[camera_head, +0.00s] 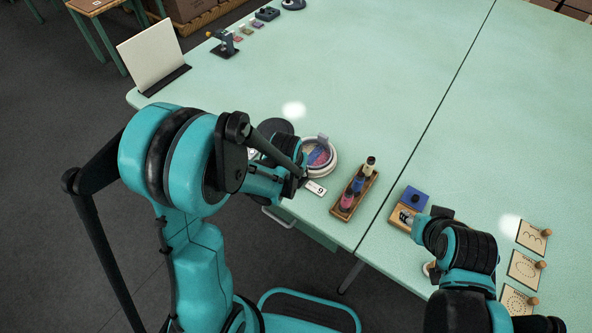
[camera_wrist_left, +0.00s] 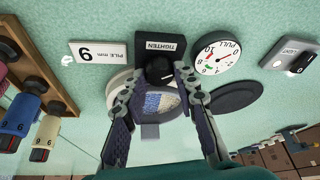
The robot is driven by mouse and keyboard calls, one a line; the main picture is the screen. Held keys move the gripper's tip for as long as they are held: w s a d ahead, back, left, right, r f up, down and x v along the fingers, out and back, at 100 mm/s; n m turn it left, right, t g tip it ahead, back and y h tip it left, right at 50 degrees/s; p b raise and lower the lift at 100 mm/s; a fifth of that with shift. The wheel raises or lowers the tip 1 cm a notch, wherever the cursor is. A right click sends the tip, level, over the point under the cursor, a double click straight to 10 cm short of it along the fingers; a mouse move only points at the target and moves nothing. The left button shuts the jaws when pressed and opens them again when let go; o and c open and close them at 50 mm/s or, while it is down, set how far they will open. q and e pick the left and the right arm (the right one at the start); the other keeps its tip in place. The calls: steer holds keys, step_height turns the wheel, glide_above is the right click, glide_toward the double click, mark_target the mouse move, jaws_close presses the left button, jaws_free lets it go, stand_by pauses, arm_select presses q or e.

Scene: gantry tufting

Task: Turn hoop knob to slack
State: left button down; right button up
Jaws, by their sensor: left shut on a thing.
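The hoop (camera_head: 331,168) is a pale ring around pink and blue fabric, on the table in front of my left gripper (camera_head: 300,172). In the left wrist view the hoop (camera_wrist_left: 170,112) lies between my fingers, partly hidden by them. The black hoop knob (camera_wrist_left: 158,70) is at its edge beside a dark label reading TIGHTEN (camera_wrist_left: 160,45). My left fingers are closed on the knob, which hides their contact in part. My right gripper (camera_head: 405,217) is low over a wooden block with a blue top (camera_head: 413,197); its fingers are too small to read.
A PULL dial (camera_wrist_left: 216,58) and a "PILE mm 9" card (camera_wrist_left: 97,53) lie close to the knob. A wooden rack (camera_head: 343,212) of yarn spools stands right of the hoop. Numbered wooden plates (camera_head: 533,236) lie at the far right. The table's middle is clear.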

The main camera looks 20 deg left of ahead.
arm_select(q)
steer(key=shift+n, duration=0.3)
stand_by(0.4)
steer(key=c, duration=1.2)
jaws_free()
steer(key=shift+o, duration=0.2)
steer(key=v, duration=1.2)
steer(key=shift+d, duration=0.2)
steer(key=s+a+r+t, duration=0.2)
steer(key=s+r, duration=0.3)
steer(key=s, duration=0.6)
steer(key=shift+s+a+t, duration=0.25)
steer(key=shift+a+t, duration=0.05)
steer(key=shift+a, duration=0.2)
